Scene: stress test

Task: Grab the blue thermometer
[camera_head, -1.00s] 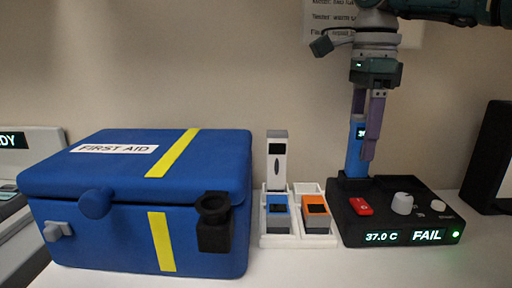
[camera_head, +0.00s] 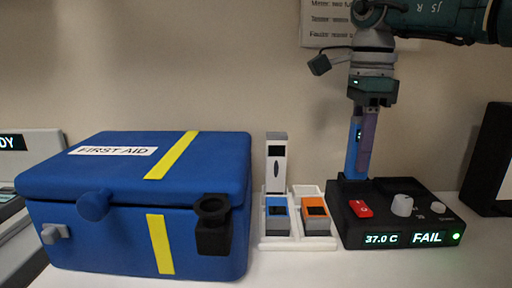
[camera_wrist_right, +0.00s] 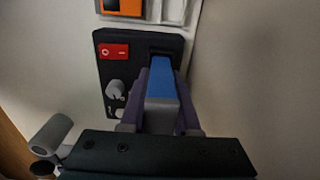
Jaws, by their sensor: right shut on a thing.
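The blue thermometer (camera_head: 351,160) stands upright at the back left of the black tester (camera_head: 376,222), its lower end at the tester's slot. My right gripper (camera_head: 363,168) points down from above, its purple fingers shut on the thermometer. In the right wrist view, the thermometer's blue face and grey end (camera_wrist_right: 162,103) lie between the two fingers of the right gripper (camera_wrist_right: 163,82). The fingers hide part of the thermometer. My left gripper is not in view.
The tester has a red switch (camera_head: 360,208), pale knobs (camera_head: 402,204) and a display reading "37.0 C FAIL". Left of it, a white rack (camera_head: 291,243) holds a blue-and-grey device (camera_head: 278,215), an orange one (camera_head: 315,216) and a tall white one (camera_head: 277,160). A blue first aid box (camera_head: 118,225) stands farther left.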

